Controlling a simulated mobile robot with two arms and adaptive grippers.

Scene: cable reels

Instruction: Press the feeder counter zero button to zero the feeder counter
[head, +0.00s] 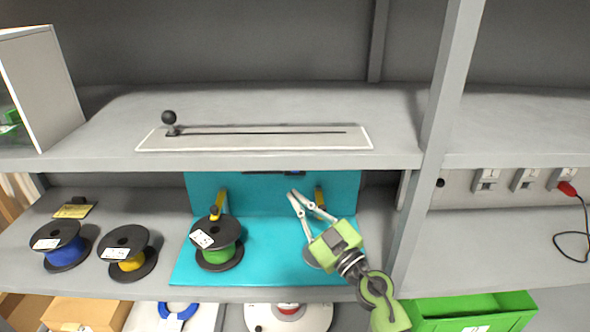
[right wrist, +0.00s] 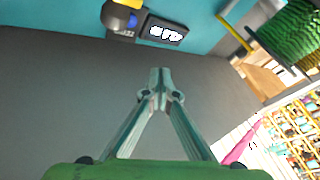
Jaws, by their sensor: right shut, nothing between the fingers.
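The feeder counter appears to be the small dark box with bright white digits (right wrist: 167,32) on the teal panel in the right wrist view. In the head view a dark strip (head: 291,173) shows at the panel's top, mostly hidden by the shelf edge. My left gripper is not in view.
A green reel (head: 217,243) stands on the teal base (head: 270,268), left of my right gripper. Yellow brackets (head: 320,196) are on the panel. Blue (head: 61,245) and yellow (head: 128,253) reels stand left. The upper shelf (head: 250,161) overhangs; a post (head: 432,140) rises right.

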